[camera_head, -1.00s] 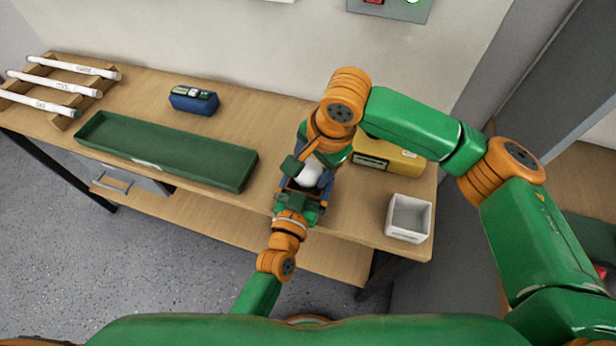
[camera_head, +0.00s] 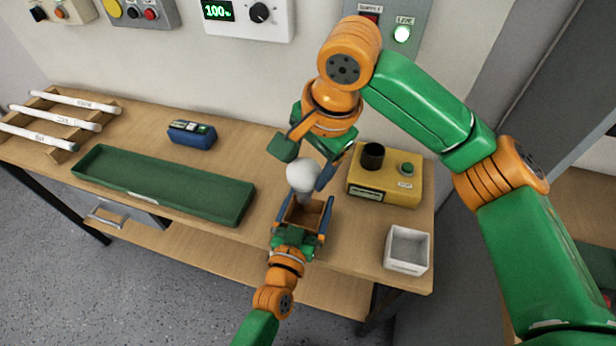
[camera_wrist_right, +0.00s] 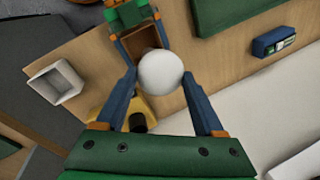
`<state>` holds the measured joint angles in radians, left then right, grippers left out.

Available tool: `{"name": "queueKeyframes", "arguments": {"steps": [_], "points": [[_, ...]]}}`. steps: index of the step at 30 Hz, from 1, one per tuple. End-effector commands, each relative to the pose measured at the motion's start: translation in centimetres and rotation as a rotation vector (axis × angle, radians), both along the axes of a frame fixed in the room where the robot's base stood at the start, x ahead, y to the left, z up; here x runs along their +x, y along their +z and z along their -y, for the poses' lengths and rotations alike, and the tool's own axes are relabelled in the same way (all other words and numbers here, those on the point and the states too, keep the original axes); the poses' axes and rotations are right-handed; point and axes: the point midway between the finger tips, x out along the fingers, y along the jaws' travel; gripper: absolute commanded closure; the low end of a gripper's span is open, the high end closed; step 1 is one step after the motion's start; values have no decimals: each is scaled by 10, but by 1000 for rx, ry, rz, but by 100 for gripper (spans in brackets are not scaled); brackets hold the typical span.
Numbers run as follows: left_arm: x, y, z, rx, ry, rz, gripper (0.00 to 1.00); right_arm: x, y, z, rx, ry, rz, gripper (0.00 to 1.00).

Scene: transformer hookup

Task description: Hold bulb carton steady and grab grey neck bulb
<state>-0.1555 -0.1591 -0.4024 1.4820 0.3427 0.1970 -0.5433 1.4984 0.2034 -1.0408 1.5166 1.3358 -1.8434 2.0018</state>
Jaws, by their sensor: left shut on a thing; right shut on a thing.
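The bulb carton (camera_head: 303,216) is an open brown box at the table's front edge. My left gripper (camera_head: 299,232) is shut on it from the near side, with blue fingers along its sides. A white round bulb (camera_head: 302,174) is above the carton, globe up; its lower neck is too small to tell its colour surely. My right gripper (camera_head: 310,180) is shut on the bulb and comes from the far side. In the right wrist view the bulb (camera_wrist_right: 161,71) sits between the blue fingertips, and the carton (camera_wrist_right: 142,44) behind it looks empty where visible.
A yellow test box (camera_head: 385,178) with a black socket and green button stands right of the carton. A white open bin (camera_head: 408,249) is at the right front. A green tray (camera_head: 160,184), blue meter (camera_head: 191,134) and rack of white tubes (camera_head: 62,120) lie to the left.

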Motion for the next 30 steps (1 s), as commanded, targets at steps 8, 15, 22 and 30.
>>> {"name": "queueKeyframes", "arguments": {"steps": [8, 15, 22, 30], "points": [[0, 0, 0, 0, 0, -1, 0, 0, 0, 0, -1, 0, 1, 100], [-9, -1, -3, 1, 1, -2, 0, 0, 0, 0, 0, -1, 0, 100], [-68, -2, -22, 2, -1, -6, 0, 0, 0, 0, 0, -1, 0, 100], [-112, -1, -36, 0, -1, -3, 0, 0, 0, 0, 0, -1, 0, 100]]}}
